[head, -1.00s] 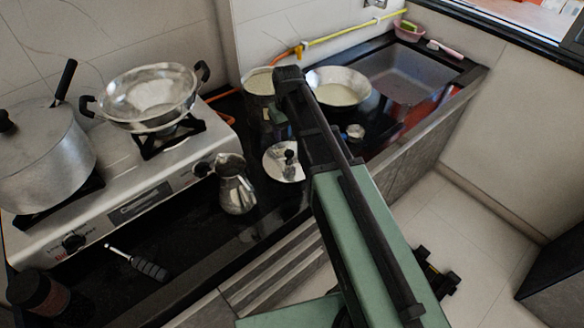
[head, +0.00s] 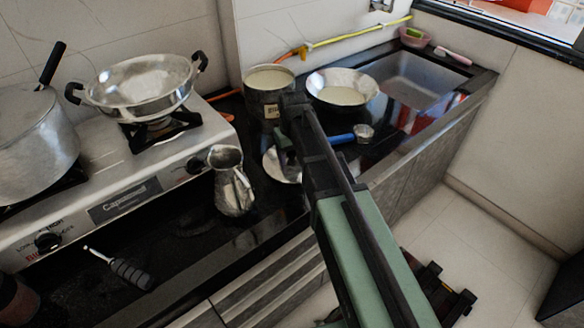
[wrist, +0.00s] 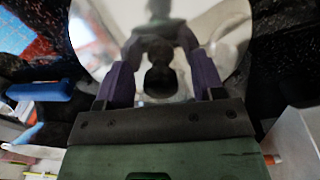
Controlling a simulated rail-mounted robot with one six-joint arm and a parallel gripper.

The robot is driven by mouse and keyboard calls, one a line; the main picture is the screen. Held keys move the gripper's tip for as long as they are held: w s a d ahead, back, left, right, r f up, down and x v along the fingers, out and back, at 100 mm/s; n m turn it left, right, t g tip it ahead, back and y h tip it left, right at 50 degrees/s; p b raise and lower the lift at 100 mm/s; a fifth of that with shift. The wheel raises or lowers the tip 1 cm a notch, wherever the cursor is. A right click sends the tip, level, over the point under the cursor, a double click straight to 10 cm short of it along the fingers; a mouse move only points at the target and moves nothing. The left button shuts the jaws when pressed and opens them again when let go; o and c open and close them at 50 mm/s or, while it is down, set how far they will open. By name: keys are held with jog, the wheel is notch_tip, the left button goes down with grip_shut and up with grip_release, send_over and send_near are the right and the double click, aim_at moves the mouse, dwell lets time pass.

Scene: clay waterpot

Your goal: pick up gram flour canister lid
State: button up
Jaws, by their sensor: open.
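The shiny round canister lid (head: 270,168) lies on the black counter, partly hidden behind my arm in the head view. In the wrist view the lid (wrist: 226,22) fills the top middle, with its dark knob (wrist: 159,75) between my two purple fingers. My gripper (wrist: 160,52) is open around the knob, with a gap on each side. The open canister (head: 263,103), dark with a small label and pale contents, stands behind the lid near the wall.
A metal jug (head: 231,185) stands left of the lid. The stove (head: 125,200) with a pot and a pan is at left. The sink (head: 425,85) is at far right.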

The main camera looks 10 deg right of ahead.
jog(key=shift+r, duration=0.1)
jog(key=c, duration=1.1)
jog(key=shift+o, duration=0.2)
jog(key=shift+r, duration=0.1)
notch_tip(320, 180, up, 20)
jog(key=p, duration=2)
